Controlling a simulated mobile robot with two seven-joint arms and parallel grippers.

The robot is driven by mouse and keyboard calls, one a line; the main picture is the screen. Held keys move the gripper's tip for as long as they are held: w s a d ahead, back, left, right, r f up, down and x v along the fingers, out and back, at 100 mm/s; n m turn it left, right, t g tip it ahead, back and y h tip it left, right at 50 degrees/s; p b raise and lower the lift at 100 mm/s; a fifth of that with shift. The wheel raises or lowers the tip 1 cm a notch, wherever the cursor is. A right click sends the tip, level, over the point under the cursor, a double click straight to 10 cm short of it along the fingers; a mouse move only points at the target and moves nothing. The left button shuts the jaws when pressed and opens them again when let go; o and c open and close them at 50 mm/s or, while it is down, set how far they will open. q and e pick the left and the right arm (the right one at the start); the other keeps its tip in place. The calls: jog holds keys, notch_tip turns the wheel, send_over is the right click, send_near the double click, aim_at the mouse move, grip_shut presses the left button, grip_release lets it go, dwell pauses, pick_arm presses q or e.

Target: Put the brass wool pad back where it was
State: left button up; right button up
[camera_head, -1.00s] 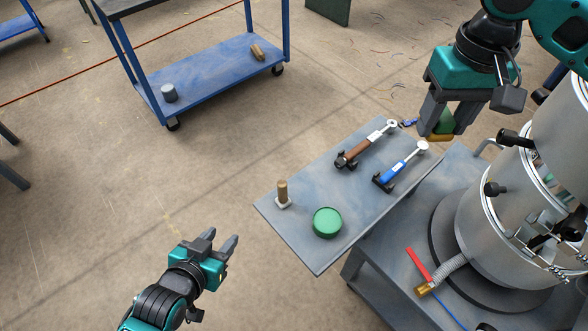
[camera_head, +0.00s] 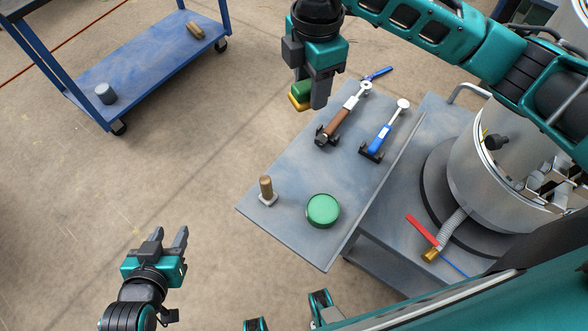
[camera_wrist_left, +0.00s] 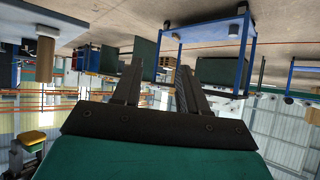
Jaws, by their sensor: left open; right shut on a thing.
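The brass wool pad (camera_head: 300,96) is a small block, green above and brass-yellow below. My right gripper (camera_head: 312,98) is shut on it, pointing down. It holds the pad near the far left edge of the grey tabletop (camera_head: 285,180). In the head view the pad overlaps the floor, and I cannot tell its height above the table. My left gripper (camera_head: 172,236) is open and empty, away from the table at the lower left. Its two spread fingers also show in the left wrist view (camera_wrist_left: 155,85), with nothing between them.
On the tabletop are a wooden-handled tool (camera_head: 266,188), a round green tin (camera_head: 322,210), and brown-handled (camera_head: 338,122) and blue-handled (camera_head: 382,138) tools in black holders. A blue tool (camera_head: 376,74) lies at the far end. A metal drum (camera_head: 470,175) stands right; a blue cart (camera_head: 150,65) stands upper left.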

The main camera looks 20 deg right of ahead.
aim_at(303, 100)
jog(key=f+n, duration=0.1)
jog(key=n, duration=0.1)
jog(key=a+f+n+b, duration=0.1)
jog(key=f+n, duration=0.1)
jog(key=n, duration=0.1)
jog(key=shift+a+f, duration=0.15)
jog(key=shift+f, duration=0.05)
notch_tip(303, 100, down, 15)
jog(key=b, duration=0.3)
jog(key=shift+f, duration=0.2)
notch_tip(303, 100, down, 4)
jog(key=shift+r+b, duration=0.1)
jog(key=shift+b, duration=0.65)
jog(key=shift+f, duration=0.35)
pick_arm(q)
jog(key=d+f, duration=0.1)
jog(key=w+d+f, duration=0.1)
jog(key=f, duration=0.1)
jog(key=shift+h, duration=0.3)
pick_arm(e)
jog(key=shift+f, duration=0.1)
pick_arm(q)
jog(key=shift+a, duration=0.1)
pick_arm(e)
jog(key=o, duration=1.2)
